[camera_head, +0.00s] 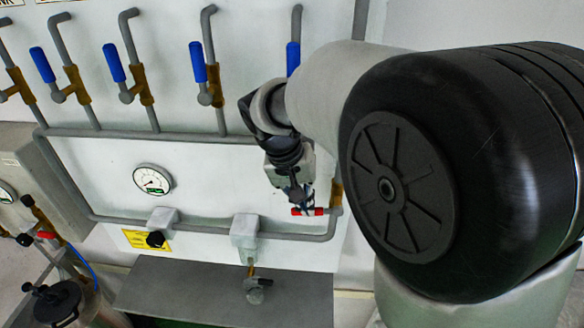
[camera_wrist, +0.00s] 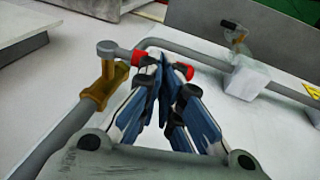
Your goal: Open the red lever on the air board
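The red lever (camera_head: 309,211) lies roughly level at the lower right of the white board, beside a brass valve body on a grey pipe. My gripper (camera_head: 298,190) is right at it, pointing down toward it. In the wrist view the lever's red left part (camera_wrist: 138,57) and red right end (camera_wrist: 186,71) show on either side of my fingertips (camera_wrist: 162,62). The fingers are brought together, with their tips meeting over the lever's middle and hiding it. I see no part of the lever clearly between the fingers; whether they touch it I cannot tell.
Several blue levers (camera_head: 198,62) stand on pipes along the upper board. A pressure gauge (camera_head: 153,180) and a grey pipe (camera_head: 190,229) are left of and below the red lever. A grey block (camera_head: 245,237) and a dark shelf (camera_head: 225,295) sit lower down.

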